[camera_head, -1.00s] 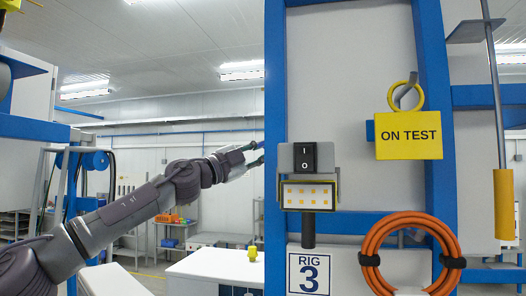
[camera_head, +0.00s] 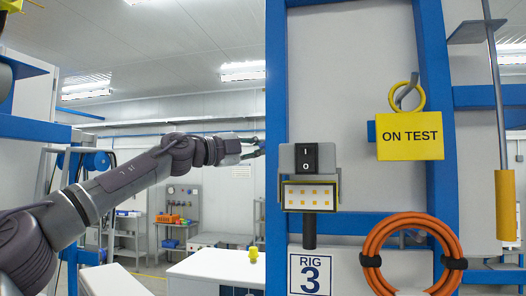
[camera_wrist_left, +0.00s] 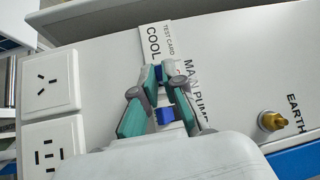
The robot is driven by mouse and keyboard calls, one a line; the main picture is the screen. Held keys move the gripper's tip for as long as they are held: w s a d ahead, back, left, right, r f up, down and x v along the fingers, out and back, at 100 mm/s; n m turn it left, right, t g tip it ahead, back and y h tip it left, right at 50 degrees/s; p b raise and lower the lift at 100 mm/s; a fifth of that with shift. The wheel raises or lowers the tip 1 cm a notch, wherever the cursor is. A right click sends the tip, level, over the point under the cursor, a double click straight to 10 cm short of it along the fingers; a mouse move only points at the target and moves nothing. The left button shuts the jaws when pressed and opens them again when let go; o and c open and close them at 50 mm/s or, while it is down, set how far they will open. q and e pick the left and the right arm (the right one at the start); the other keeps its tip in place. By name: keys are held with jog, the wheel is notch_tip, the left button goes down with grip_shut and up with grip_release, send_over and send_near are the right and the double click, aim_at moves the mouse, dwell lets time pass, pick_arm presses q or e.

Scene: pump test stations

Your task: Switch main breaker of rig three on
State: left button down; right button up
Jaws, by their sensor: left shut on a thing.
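The rig three panel (camera_head: 355,60) stands in the head view, with a RIG 3 plate (camera_head: 311,274) low on it. In the left wrist view the gripper (camera_wrist_left: 166,73) is shut on a small blue part (camera_wrist_left: 164,116), whose shape is mostly hidden by the fingers. Behind it are the lettering MAIN PUMP and a white test card (camera_wrist_left: 154,34). I cannot identify the breaker surely. My right gripper is not in view.
A yellow ON TEST tag (camera_head: 409,136) hangs from a hook, and an orange hose coil (camera_head: 412,228) hangs below. In the wrist view, white sockets (camera_wrist_left: 50,82) are at left and a brass EARTH terminal (camera_wrist_left: 271,121) at right. A white table (camera_head: 215,270) stands behind.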

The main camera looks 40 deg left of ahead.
pick_arm(q)
jog(key=shift+w+d+r+m+g+y, duration=0.1)
jog(key=shift+r+m+g+y, duration=0.3)
jog(key=shift+m+g, duration=0.4)
jog(key=shift+s+r+m+g+y, duration=0.1)
jog(key=shift+r+m+g+y, duration=0.3)
jog(key=shift+m+g, duration=0.4)
jog(key=shift+w+d+r+m+g+y, duration=0.1)
jog(key=shift+r+m+g+y, duration=0.3)
jog(key=shift+m+g, duration=0.4)
jog(key=shift+r, duration=0.1)
jog(key=c, duration=1.5)
grip_release()
jog(key=shift+c, duration=0.2)
jog(key=v, duration=1.2)
